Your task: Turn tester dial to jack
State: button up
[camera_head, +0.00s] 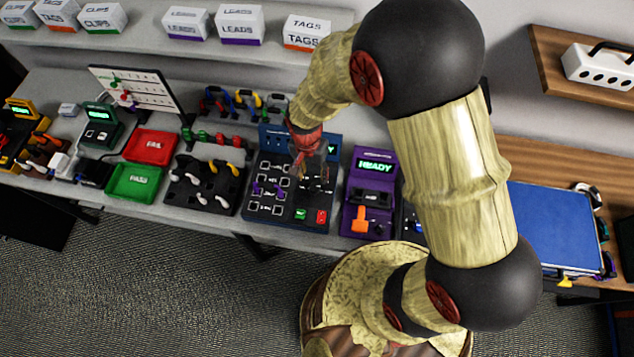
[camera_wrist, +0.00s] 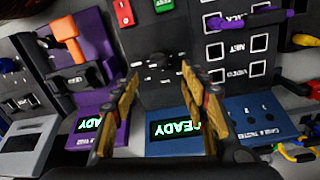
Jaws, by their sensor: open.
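The cable tester (camera_head: 268,227) is a dark panel with a blue back, below my gripper (camera_head: 308,172) in the head view. It has labelled sockets on one side and a green button (camera_head: 300,213) and a red button (camera_head: 321,216) at the front. In the wrist view its screen (camera_wrist: 175,129) glows green with READY, partly covered by a finger. My gripper (camera_wrist: 159,73) is open there, its two fingers apart over the dark panel. A dark dial (camera_wrist: 156,62) shows between and beyond the fingertips; I cannot tell its setting or any contact.
A purple machine (camera_head: 355,185) with a READY screen and orange lever (camera_head: 360,218) stands right of the tester. A black holder (camera_head: 190,195) with connectors, a green tray (camera_head: 118,193) and a red tray (camera_head: 165,140) lie left. Cable clips stand behind.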

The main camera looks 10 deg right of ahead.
aim_at(314, 185)
jog(key=f, duration=0.7)
jog(key=shift+s+d+f, duration=0.15)
jog(key=shift+d, duration=0.05)
jog(key=shift+c, duration=0.3)
jog(key=c, duration=1)
jog(key=shift+c, duration=0.2)
jog(key=n, duration=0.4)
jog(key=shift+b, duration=0.4)
jog(key=n, duration=0.5)
jog(key=shift+a+t, duration=0.1)
jog(key=shift+t, duration=0.2)
jog(key=n+p, duration=0.1)
jog(key=n, duration=0.3)
jog(key=shift+n, duration=0.3)
jog(key=shift+n+p, duration=1.05)
jog(key=shift+n, duration=1.05)
